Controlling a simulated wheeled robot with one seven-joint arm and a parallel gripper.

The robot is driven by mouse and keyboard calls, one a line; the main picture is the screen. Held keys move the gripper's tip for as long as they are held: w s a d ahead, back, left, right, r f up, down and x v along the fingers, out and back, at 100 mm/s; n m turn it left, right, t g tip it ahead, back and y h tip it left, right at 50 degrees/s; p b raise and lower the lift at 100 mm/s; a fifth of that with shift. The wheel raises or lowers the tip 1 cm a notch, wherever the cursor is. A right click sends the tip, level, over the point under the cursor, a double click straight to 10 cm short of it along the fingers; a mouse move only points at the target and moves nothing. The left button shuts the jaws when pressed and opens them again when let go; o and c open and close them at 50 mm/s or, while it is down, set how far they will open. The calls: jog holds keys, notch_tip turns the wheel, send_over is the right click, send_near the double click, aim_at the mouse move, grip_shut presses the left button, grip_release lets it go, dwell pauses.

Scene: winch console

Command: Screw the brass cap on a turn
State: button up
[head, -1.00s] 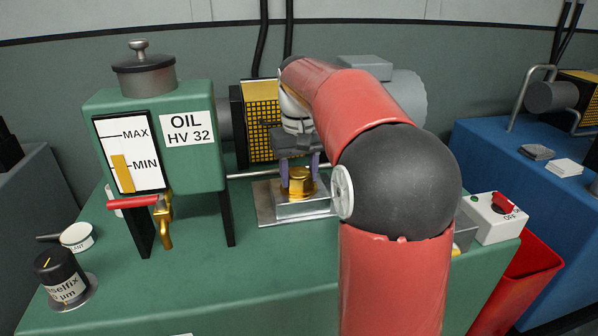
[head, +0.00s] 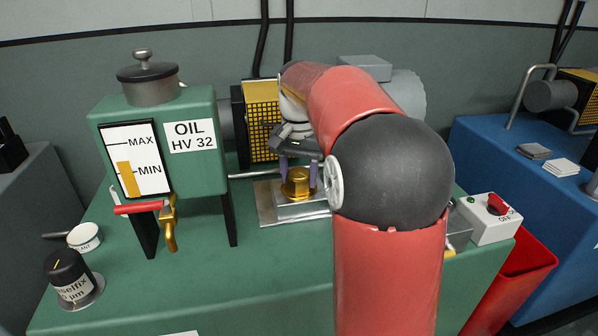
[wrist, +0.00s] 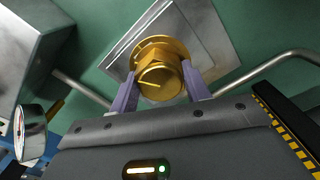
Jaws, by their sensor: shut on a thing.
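The brass cap (head: 298,182) sits upright on a metal block with a flat plate (head: 268,209) on the green console. In the wrist view the cap (wrist: 160,77) shows a hexagonal head with a light line on its top and a round flange below. My gripper (head: 299,172) reaches down over the cap from above. Its two purple fingers stand on opposite sides of the hexagonal head in the wrist view (wrist: 160,90), shut on it. The cap's threads are hidden.
A green oil tank (head: 190,165) with a sight gauge and brass tap (head: 168,225) stands to the left. A switch box (head: 487,222) is at right. A pipe (head: 255,175) runs beside the cap.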

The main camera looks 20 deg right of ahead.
jog(key=m+p, duration=0.1)
jog(key=m, duration=0.2)
jog(key=shift+r, duration=0.1)
jog(key=shift+f+m, duration=0.2)
jog(key=shift+m, duration=1.1)
jog(key=m, duration=0.5)
jog(key=shift+m, duration=0.3)
jog(key=o, duration=1.3)
jog(key=shift+o, duration=0.2)
jog(key=shift+w+r, duration=0.1)
jog(key=shift+r, duration=3.45)
